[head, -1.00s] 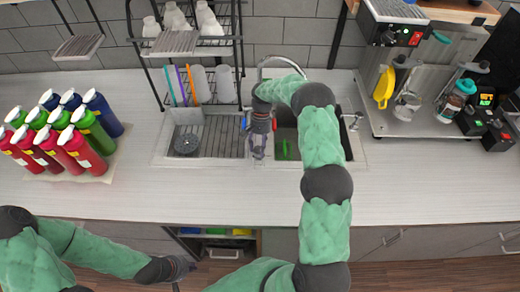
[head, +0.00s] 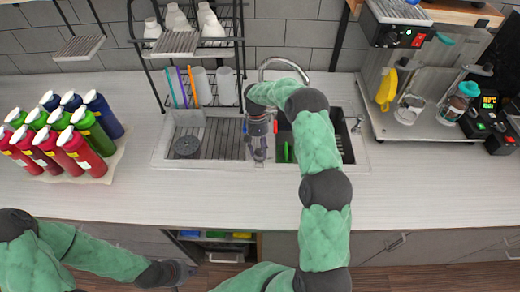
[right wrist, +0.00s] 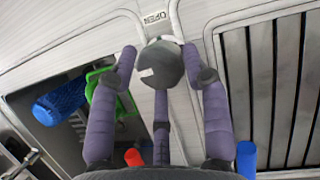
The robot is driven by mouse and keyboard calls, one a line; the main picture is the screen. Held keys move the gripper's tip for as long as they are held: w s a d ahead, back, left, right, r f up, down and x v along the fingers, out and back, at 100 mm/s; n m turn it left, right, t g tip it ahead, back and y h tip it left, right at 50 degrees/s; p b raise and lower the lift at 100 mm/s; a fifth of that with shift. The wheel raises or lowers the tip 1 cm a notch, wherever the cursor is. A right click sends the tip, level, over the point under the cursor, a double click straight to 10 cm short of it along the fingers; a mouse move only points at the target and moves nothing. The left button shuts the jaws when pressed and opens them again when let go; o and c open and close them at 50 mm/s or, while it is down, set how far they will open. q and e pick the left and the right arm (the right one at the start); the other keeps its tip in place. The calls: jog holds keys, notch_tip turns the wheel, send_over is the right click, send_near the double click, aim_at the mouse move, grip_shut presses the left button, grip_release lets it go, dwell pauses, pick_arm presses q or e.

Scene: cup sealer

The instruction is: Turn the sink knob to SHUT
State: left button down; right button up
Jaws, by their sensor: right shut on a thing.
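The grey sink knob (right wrist: 162,64) is between the fingers of my right gripper (right wrist: 160,62) in the right wrist view. The fingers are closed on its sides. The notch in the knob's rim points left and down in that view. An OPEN label (right wrist: 156,17) is on the counter beyond the knob; I see no SHUT label. In the head view my right gripper (head: 258,153) is over the divider between the two basins, and it hides the knob. My left gripper (head: 184,272) is low at the left, in front of the counter; its fingers are too small to read.
The left basin has a slatted rack (right wrist: 262,80); the right basin holds a blue item (right wrist: 68,100) and a green item (right wrist: 103,88). The faucet (head: 285,62) arches behind. The front counter is clear.

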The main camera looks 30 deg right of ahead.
jog(key=shift+w+r, duration=0.15)
jog(key=o, duration=1.1)
jog(key=shift+a, duration=0.2)
jog(key=shift+d, duration=0.15)
jog(key=v, duration=1.1)
jog(key=shift+w+r, duration=0.2)
jog(key=shift+r, duration=0.15)
